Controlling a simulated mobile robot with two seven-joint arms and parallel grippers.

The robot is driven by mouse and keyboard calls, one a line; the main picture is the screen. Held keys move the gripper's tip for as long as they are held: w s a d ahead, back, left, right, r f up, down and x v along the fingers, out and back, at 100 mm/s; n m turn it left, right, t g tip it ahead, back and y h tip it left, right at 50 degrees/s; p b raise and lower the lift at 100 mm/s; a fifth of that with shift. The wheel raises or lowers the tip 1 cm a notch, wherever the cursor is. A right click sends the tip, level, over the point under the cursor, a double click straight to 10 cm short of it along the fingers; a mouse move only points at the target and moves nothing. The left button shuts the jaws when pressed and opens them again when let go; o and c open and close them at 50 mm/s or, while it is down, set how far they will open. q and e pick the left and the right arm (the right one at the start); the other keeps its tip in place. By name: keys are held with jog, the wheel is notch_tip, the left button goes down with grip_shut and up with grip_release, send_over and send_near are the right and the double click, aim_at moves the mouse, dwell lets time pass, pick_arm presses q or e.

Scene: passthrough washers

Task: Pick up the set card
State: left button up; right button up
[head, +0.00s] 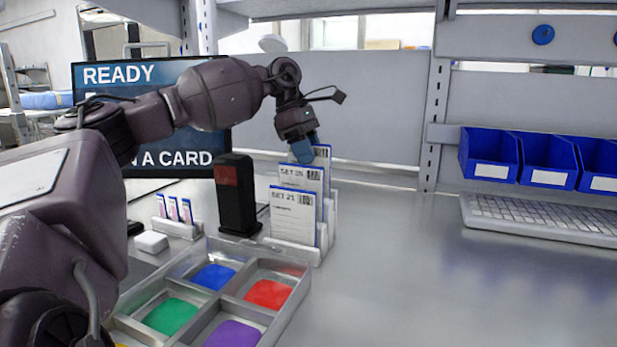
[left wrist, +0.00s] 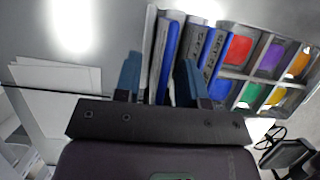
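Set cards stand upright in a white rack (head: 297,250) in the head view. The front card reads SET 21 (head: 292,215), the one behind it SET 25 (head: 300,177), and a rear card (head: 323,155) is partly hidden. My left gripper (head: 303,152) points down at the top of the rear card. In the left wrist view, my left gripper (left wrist: 160,75) is open, its blue fingers apart on either side of a blue-and-white card (left wrist: 149,45). Whether the fingers touch it is unclear. Other cards (left wrist: 212,50) stand to the right. My right gripper is not in view.
A black scanner-like device (head: 236,195) stands left of the rack. A tray (head: 222,245) with coloured compartments is in front. A screen (head: 120,75) is behind my arm. Blue bins (head: 489,155) and a keyboard (head: 540,215) are at right. The table's right middle is clear.

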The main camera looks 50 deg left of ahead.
pick_arm(q)
jog(key=shift+c, duration=0.4)
grip_shut()
jog(key=shift+r, duration=0.1)
